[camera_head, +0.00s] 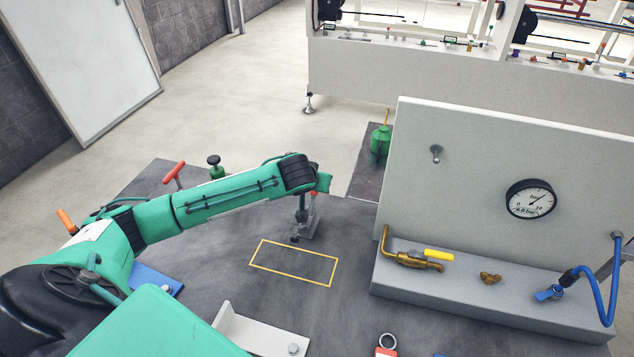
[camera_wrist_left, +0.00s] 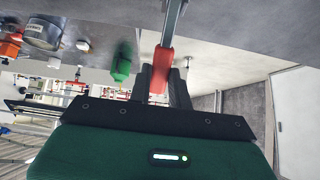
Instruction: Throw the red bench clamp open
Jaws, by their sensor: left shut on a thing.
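The red bench clamp shows in the head view as a grey metal base (camera_head: 303,228) on the dark bench, just behind the yellow outlined rectangle. Its red handle (camera_head: 314,196) is mostly hidden by my left wrist. In the left wrist view the red handle (camera_wrist_left: 163,66) lies between the dark fingers, with a grey metal bar running on from it to the top edge. My left gripper (camera_wrist_left: 160,76) is shut on this handle. In the head view my wrist hangs directly over the clamp, and the fingers are largely hidden. My right gripper is in neither view.
A grey panel with a gauge (camera_head: 531,199), brass valve (camera_head: 410,259) and blue hose (camera_head: 595,290) stands at right. A green oil can (camera_head: 380,140) stands behind. A red T-handle (camera_head: 173,173) is beyond my arm. The yellow rectangle (camera_head: 290,262) is empty; a pale bracket (camera_head: 255,335) lies in front.

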